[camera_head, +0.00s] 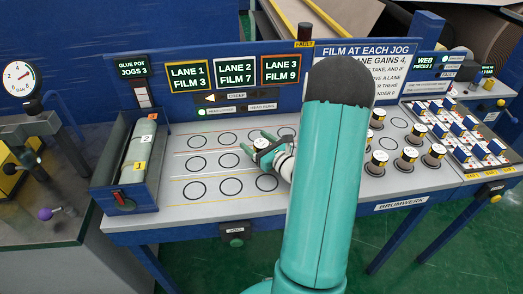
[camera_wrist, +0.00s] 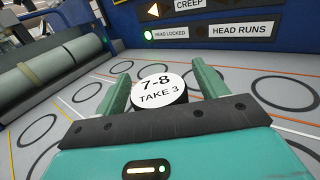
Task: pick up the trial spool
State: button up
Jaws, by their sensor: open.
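A short spool with a dark body and a white top reading "7-8 TAKE 3" (camera_wrist: 158,90) stands between my gripper's two green fingers in the wrist view. In the head view its white top (camera_head: 261,144) shows on the bench, among the black ring marks. My gripper (camera_head: 258,142) is open around it, with a finger on either side; whether they touch it I cannot tell. In the wrist view my gripper (camera_wrist: 160,70) hides the spool's lower near side. No label in view says "trial".
Several white-topped spools (camera_head: 409,154) stand right of my arm, which hides part of the bench. A roll unit (camera_head: 134,160) borders the left; a rack of blue-and-white packs (camera_head: 470,140) stands right. Displays read "LANE 1 FILM 3" (camera_head: 188,76), "LANE 2 FILM 7" and "LANE 3 FILM 9". Left rings are empty.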

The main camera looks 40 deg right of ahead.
aim_at(257, 140)
jog(key=c, duration=1.1)
jog(key=shift+r, duration=0.1)
jog(key=shift+r, duration=0.45)
notch_tip(257, 140, up, 2)
jog(key=shift+s+r, duration=0.1)
jog(key=shift+r, duration=0.1)
jog(key=s+r, duration=0.3)
jog(key=s, duration=0.1)
jog(key=s+a+r, duration=0.1)
jog(key=s+r, duration=0.2)
jog(key=s, duration=0.2)
jog(key=s+a+r, duration=0.1)
jog(key=s+r, duration=0.2)
jog(key=s, duration=0.1)
jog(key=shift+s+a+r, duration=0.1)
jog(key=shift+s+r, duration=0.15)
jog(key=shift+s, duration=0.1)
